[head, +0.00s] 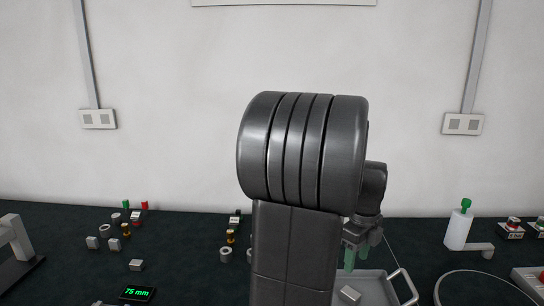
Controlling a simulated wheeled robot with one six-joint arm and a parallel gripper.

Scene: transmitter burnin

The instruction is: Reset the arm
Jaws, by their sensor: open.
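My arm rises through the middle of the head view and hides much of the bench behind it. My gripper (356,257) shows at the right of the arm, low in the picture, with greenish fingers pointing down. It is open, and I see nothing between its fingers. It is above or in front of a grey tray (374,287) with a handle at its right. A small light grey block (349,295) is in the tray, below the gripper. I cannot tell how high the fingers are above it.
The dark bench (190,262) holds several small cylinders and blocks at the left, near a display reading 75 mm (137,293). A white bottle (457,230) with a green top stands at the right. The wall is behind.

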